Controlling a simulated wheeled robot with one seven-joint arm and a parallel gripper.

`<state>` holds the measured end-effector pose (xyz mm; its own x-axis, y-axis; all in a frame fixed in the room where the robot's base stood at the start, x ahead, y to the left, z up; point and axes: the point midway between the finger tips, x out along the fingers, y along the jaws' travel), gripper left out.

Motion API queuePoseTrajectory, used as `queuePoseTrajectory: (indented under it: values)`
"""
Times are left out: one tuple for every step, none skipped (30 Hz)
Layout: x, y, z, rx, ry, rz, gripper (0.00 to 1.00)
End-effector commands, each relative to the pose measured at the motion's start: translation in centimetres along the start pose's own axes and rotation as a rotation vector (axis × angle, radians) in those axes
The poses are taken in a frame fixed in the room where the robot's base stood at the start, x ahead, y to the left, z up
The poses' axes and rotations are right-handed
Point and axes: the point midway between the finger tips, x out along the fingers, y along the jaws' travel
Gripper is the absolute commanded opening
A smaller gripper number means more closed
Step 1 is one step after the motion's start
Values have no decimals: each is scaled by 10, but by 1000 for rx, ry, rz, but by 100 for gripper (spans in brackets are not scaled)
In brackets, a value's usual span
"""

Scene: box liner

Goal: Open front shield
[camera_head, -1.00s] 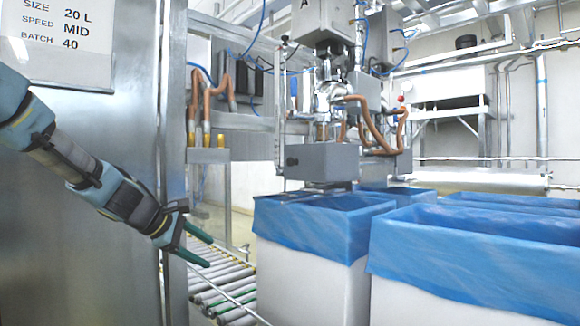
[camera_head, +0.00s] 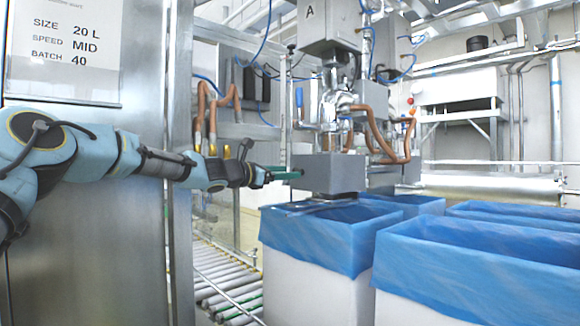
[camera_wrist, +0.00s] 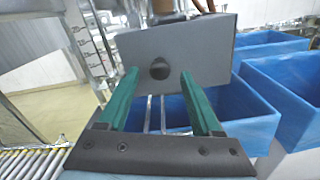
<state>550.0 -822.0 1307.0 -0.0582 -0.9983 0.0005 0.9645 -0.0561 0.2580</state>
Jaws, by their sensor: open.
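The front shield appears to be the grey metal box (camera_head: 335,174) under the filling head, with a round dark knob (camera_wrist: 159,69) on its face. In the wrist view the grey box (camera_wrist: 200,50) fills the top middle. My gripper (camera_head: 284,174) reaches in from the left, its green fingers pointing at the box. In the wrist view my gripper (camera_wrist: 155,97) is open, with one finger on each side below the knob. Nothing is between the fingers. Whether a fingertip touches the box cannot be told.
Boxes with blue liners stand below and to the right, the nearest liner (camera_head: 325,240) under the filling head. A roller conveyor (camera_head: 225,285) runs at lower left. A steel panel (camera_head: 90,200) with a sign (camera_head: 65,45) stands behind my arm. Copper-coloured hoses (camera_head: 375,125) hang above the box.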

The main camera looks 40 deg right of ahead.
Motion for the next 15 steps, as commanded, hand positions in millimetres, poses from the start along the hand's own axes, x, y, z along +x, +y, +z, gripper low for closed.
queuePoseTrajectory:
  values:
    - [7, 1, 3, -1, -1, -1, 66]
    - [10, 0, 3, -1, -1, -1, 66]
    - [13, 1, 2, -1, -1, 0, 66]
    - [15, 1, 2, -1, -1, 0, 66]
    - [17, 0, 1, -1, 0, 0, 66]
    - [19, 0, 1, -1, 0, 0, 66]
    - [20, 0, 0, 0, 0, 0, 66]
    - [20, 0, 0, 0, 1, 0, 66]
    - [21, 0, 0, 1, 1, 1, 66]
    - [21, 0, 0, 1, 1, 1, 66]
    - [21, 0, 0, 1, 1, 1, 66]
    - [20, 0, -1, 1, 1, 1, 66]
    - [20, 0, -1, 1, 1, 1, 66]
    - [20, 0, -1, 1, 1, 1, 66]
    - [20, 0, -1, 1, 1, 1, 66]
